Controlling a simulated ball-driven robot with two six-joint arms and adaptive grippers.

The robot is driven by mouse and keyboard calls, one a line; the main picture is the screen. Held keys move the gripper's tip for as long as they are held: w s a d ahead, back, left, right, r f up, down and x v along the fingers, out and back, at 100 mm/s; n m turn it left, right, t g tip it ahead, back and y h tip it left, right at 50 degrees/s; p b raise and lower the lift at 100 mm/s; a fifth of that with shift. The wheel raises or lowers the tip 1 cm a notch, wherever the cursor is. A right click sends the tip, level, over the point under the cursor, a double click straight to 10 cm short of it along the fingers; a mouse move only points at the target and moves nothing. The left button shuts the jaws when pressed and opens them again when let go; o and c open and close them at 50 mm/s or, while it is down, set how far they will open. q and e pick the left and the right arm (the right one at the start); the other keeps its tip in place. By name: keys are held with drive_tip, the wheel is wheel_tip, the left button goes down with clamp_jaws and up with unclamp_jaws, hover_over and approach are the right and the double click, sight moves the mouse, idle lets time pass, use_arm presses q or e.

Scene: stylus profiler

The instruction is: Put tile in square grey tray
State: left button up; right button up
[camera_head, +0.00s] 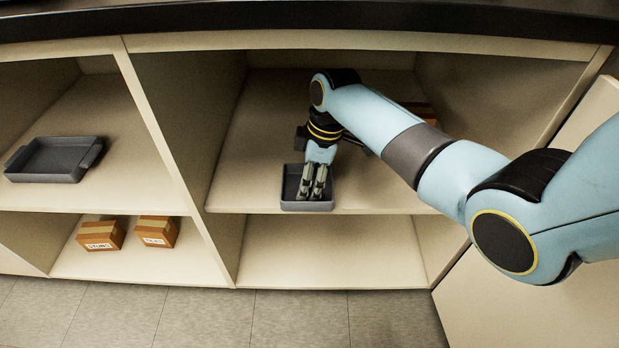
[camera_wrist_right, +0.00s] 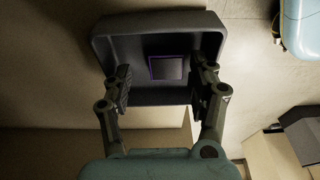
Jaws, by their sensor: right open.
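The square grey tray (camera_head: 307,204) stands on the upper shelf of the middle cabinet bay, near its front edge. In the right wrist view the tray (camera_wrist_right: 160,22) shows its raised walls and floor. The tile (camera_wrist_right: 167,68), a small dark square with a purple border, lies flat on the tray floor. My right gripper (camera_head: 313,190) reaches down over the tray. In the right wrist view my right gripper (camera_wrist_right: 162,85) is open, with one finger on each side of the tile and a gap to it. In the head view the tile is hidden. My left gripper is not in view.
Another grey tray (camera_head: 54,158) with handles sits on the left upper shelf. Two cardboard boxes (camera_head: 101,235) (camera_head: 157,231) stand on the lower left shelf. A brown box (camera_head: 420,110) is partly hidden behind my right arm. The lower middle shelf is clear.

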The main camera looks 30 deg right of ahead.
drive_tip(key=r, duration=0.1)
drive_tip(key=r+p, duration=0.1)
drive_tip(key=r, duration=0.1)
drive_tip(key=shift+d, duration=0.25)
drive_tip(key=r, duration=0.1)
drive_tip(key=r+p, duration=0.2)
drive_tip(key=r, duration=0.1)
drive_tip(key=shift+s+d, duration=0.3)
drive_tip(key=shift+r, duration=0.15)
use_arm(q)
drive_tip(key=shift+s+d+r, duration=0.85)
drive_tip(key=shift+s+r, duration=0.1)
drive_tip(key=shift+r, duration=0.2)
use_arm(e)
drive_tip(key=shift+s, duration=0.1)
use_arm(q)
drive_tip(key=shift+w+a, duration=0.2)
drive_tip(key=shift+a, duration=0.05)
